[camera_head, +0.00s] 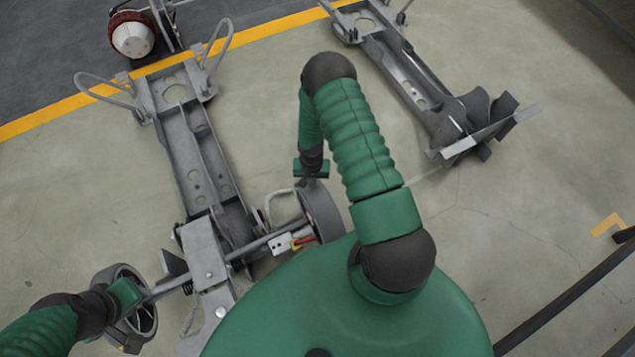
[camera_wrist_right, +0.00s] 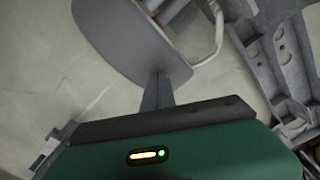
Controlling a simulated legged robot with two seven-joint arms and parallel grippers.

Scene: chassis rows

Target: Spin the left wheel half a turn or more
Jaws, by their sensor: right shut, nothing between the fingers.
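The chassis (camera_head: 196,160) is a long grey metal frame on the floor, with an axle (camera_head: 255,243) across its near end. The left wheel (camera_head: 149,318), with a dark tyre and a spoked rim, is on the axle's left end. My left gripper (camera_head: 132,290) is over this wheel and hides part of it; its fingers cannot be made out. The right wheel (camera_head: 322,213) is on the other end. My right gripper (camera_head: 311,181) is shut and empty by the top of the right wheel, which also shows beyond its fingers in the right wrist view (camera_wrist_right: 130,42). Contact there is unclear.
A second grey chassis (camera_head: 400,75) lies at the upper right, with angled plates (camera_head: 480,125) on its near end. A red and white round part (camera_head: 132,36) is at the upper left beyond the yellow floor line (camera_head: 262,32). The floor between the chassis is clear.

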